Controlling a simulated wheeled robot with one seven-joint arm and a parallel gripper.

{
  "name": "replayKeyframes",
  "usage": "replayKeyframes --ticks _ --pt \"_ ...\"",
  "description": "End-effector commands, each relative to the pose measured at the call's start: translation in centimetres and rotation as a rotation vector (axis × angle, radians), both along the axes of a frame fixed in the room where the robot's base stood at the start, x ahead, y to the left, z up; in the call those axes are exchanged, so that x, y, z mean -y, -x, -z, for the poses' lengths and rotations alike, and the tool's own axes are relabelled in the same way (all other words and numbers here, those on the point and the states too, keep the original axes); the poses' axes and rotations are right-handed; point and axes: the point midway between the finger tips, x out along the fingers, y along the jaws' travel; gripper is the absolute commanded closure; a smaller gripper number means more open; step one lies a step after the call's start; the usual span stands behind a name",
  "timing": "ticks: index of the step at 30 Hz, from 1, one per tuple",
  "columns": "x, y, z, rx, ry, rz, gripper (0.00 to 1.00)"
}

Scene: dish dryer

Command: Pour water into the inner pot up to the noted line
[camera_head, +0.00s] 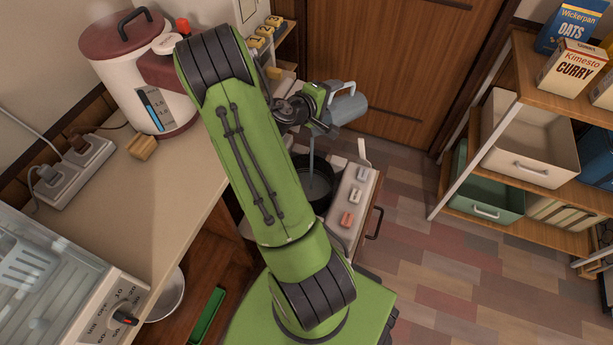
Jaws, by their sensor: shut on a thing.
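A grey-blue jug (346,109) with a handle is tilted in the air right of my green arm. My gripper (316,101) is shut on it, though the fingers are small and partly hidden. A thin stream of water (311,152) falls from the jug into a dark round pot (319,186) below. The pot is partly hidden by my arm. Its water level and any line inside cannot be made out.
A white cylinder with a maroon lid and a blue level gauge (151,108) stands on the counter (190,185). A panel with several blocks (346,221) is beside the pot. A wooden door (400,65) is behind; a shelf with bins (530,138) stands right. The tiled floor between is clear.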

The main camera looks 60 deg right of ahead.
Motion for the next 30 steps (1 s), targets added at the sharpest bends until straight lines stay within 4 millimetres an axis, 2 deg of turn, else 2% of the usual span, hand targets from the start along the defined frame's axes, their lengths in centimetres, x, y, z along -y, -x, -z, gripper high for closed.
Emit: replayKeyframes --ticks 30 --pt "-0.33 -0.07 -0.74 -0.007 0.044 0.0 1.0"
